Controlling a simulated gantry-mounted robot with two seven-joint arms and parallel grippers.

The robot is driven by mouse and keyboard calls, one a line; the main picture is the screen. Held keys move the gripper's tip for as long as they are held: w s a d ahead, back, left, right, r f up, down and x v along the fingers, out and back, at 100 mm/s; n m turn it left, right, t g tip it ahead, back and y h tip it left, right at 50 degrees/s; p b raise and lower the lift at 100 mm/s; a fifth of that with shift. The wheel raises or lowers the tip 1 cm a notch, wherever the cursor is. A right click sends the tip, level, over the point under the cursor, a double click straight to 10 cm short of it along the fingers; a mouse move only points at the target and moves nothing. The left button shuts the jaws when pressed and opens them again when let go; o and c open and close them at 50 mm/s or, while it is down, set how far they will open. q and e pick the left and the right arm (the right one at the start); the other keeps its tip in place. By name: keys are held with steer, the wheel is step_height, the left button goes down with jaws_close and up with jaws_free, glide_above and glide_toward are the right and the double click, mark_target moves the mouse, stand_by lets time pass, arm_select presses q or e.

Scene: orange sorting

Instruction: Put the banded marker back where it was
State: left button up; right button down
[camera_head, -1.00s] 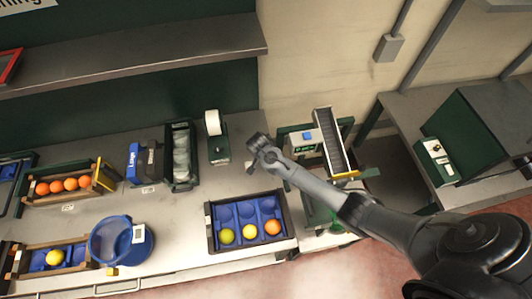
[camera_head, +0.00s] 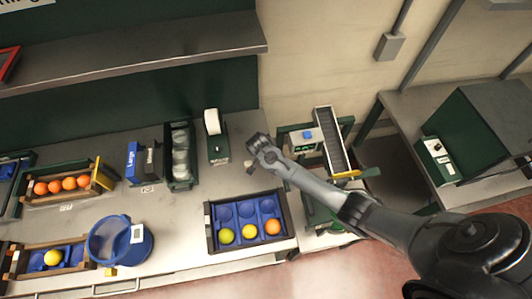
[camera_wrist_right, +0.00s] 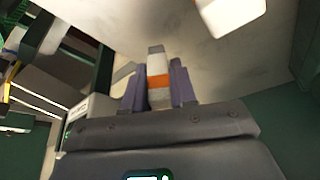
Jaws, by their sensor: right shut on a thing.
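The banded marker (camera_wrist_right: 157,82), pale grey with an orange band and a darker grey end, stands between the two purple fingers of my right gripper (camera_wrist_right: 158,88) in the right wrist view. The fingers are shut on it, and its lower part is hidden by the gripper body. In the head view my right gripper (camera_head: 251,168) hangs over the grey counter (camera_head: 190,215), just right of the green dispenser with a white roll (camera_head: 212,122). The marker is too small to make out clearly there. My left gripper is not in view.
A divided blue tray (camera_head: 208,236) with several fruits lies in front of my right gripper. A blue bucket (camera_head: 107,246), an orange crate (camera_head: 60,198) and a green rack (camera_head: 180,180) stand left. A small conveyor (camera_head: 332,140) is right. The counter between rack and tray is clear.

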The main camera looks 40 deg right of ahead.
steer(key=shift+f+b, duration=0.3)
steer(key=shift+f, duration=0.25)
stand_by(0.4)
steer(key=shift+c, duration=2.2)
jaws_free()
steer(key=shift+r+p, duration=0.3)
steer(key=shift+p, duration=0.05)
step_height(320, 180, up, 4)
steer(key=p, duration=0.4)
steer(key=shift+r, duration=0.1)
steer(key=shift+r+p, duration=1.6)
steer(key=shift+p, duration=0.3)
